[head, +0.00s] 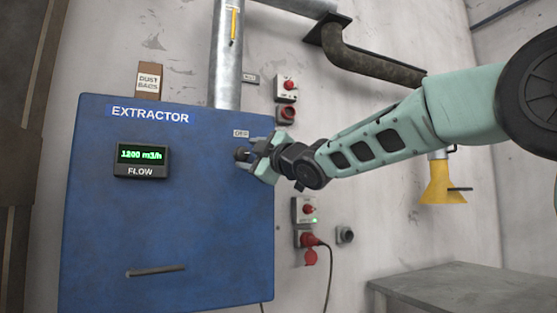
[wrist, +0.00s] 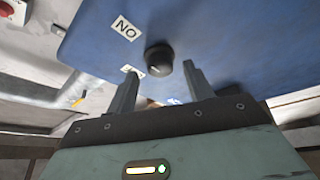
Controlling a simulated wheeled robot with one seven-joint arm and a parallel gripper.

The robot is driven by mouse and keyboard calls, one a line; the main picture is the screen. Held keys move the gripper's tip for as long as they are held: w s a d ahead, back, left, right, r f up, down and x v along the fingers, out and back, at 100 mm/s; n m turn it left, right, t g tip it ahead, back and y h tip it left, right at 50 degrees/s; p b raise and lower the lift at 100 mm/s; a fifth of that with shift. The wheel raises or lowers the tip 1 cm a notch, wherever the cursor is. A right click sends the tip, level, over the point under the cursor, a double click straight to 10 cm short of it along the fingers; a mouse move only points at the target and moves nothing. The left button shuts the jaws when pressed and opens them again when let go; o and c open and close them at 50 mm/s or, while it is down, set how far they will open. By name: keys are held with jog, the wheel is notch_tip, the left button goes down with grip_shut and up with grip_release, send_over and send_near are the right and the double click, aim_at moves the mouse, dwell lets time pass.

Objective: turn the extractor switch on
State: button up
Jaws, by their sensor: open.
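The extractor (head: 100,230) is a large blue cabinet on the wall in the head view. Its switch is a dark round knob (head: 241,154) near the right edge of the front. In the wrist view the knob (wrist: 158,58) stands just beyond and between the fingertips, with an upside-down ON label (wrist: 125,27) and a second, partly hidden label (wrist: 132,70) beside it. Which way the knob points is unclear. My gripper (head: 254,160) is open at the knob, its two fingers (wrist: 160,72) apart with nothing visibly held between them.
A lit flow display (head: 142,155) reads 1200 m3/h. A handle (head: 155,271) sits low on the cabinet. A metal duct (head: 226,55) rises above it. Red switches and sockets (head: 308,210) line the wall to the right. A grey table (head: 450,285) stands lower right.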

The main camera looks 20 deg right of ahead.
jog(key=p+v, duration=0.5)
jog(key=v, duration=1)
jog(key=shift+s+p, duration=0.2)
jog(key=shift+p, duration=0.2)
jog(key=shift+d, duration=0.15)
